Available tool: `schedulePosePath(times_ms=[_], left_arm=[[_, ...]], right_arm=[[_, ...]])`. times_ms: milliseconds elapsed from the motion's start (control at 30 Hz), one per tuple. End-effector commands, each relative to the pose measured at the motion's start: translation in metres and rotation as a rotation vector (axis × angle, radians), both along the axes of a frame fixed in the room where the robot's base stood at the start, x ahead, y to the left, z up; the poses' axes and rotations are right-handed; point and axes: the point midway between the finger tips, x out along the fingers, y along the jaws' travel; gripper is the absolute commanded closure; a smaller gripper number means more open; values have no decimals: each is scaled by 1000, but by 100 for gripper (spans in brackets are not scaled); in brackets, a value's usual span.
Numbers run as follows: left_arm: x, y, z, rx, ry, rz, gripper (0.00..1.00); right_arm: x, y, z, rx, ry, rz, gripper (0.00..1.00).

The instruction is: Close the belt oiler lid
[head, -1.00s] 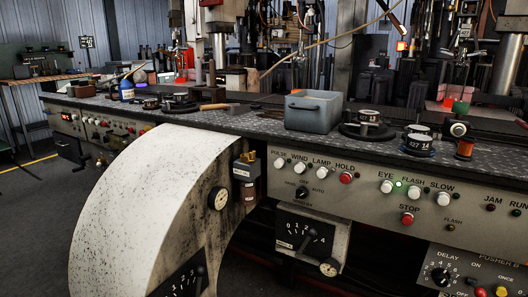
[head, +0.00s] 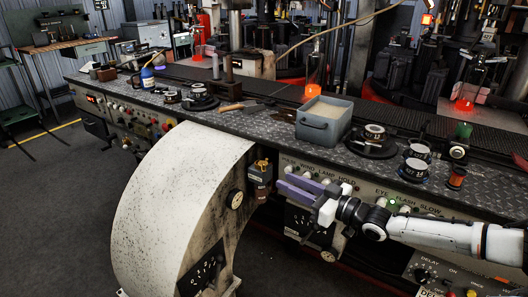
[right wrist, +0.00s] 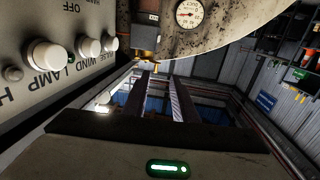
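A small oiler with a brass top and a pale label (head: 261,178) is fixed to the machine front, beside the large white curved guard. I take it for the belt oiler. Its lid is too small to tell open or shut. My right gripper (head: 281,188) is just right of the oiler, its purple fingers pointing left toward it. In the right wrist view the fingers (right wrist: 163,98) stand apart with nothing between them. The brass-coloured oiler (right wrist: 146,50) shows beyond the fingertips there, apart from them. My left gripper is not in view.
The white curved guard (head: 175,205) with a gauge (head: 235,199) stands left of the oiler. The control panel with white knobs (right wrist: 47,54) is close to my right gripper. A grey bin (head: 322,122) and several spools stand on the bench above.

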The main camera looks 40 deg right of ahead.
Motion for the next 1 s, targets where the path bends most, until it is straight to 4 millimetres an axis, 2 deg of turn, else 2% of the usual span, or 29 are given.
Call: schedulePosePath(times_ms=[33, 167, 700, 1000], left_arm=[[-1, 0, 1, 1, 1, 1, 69], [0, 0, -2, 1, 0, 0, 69], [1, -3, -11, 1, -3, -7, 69], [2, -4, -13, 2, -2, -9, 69]], right_arm=[[3, -5, 8, -1, -12, -4, 75], [10, -7, 11, 0, -22, -8, 75], [78, 14, 11, -1, -22, -6, 75], [99, 20, 10, -1, -18, -6, 75]])
